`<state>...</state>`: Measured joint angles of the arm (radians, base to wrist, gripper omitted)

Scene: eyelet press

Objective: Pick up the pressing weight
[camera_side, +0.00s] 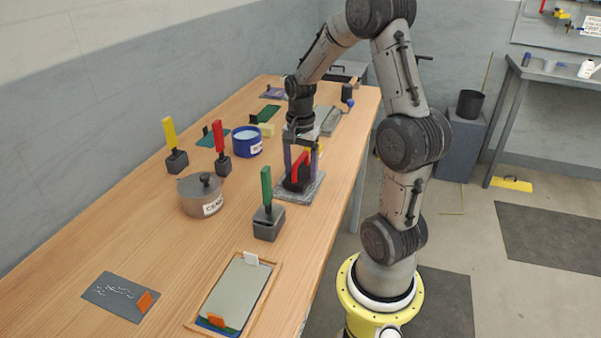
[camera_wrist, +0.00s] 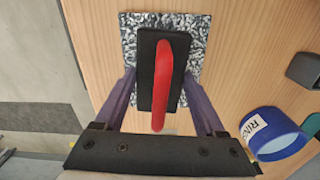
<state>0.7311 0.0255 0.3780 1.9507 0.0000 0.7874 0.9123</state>
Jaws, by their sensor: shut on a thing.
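The pressing weight is a black block with a red arched handle (camera_side: 301,168). It also shows in the wrist view as a black block (camera_wrist: 147,55) under its red handle (camera_wrist: 164,75). It stands over a speckled grey slab (camera_side: 311,192), whose pattern shows around the block in the wrist view (camera_wrist: 195,35). My gripper (camera_side: 302,172) points down, with one purple finger on each side of the block, shut on it. I cannot tell if the weight touches the slab or hangs just above it. The finger tips are partly hidden beside the block.
A green-handled block (camera_side: 267,222), a lidded grey pot (camera_side: 190,200), a red-handled block (camera_side: 222,165), a yellow-handled block (camera_side: 176,162) and a blue tub (camera_side: 247,148) stand to the left. A framed tray (camera_side: 202,308) lies in front. Bare wood lies between them.

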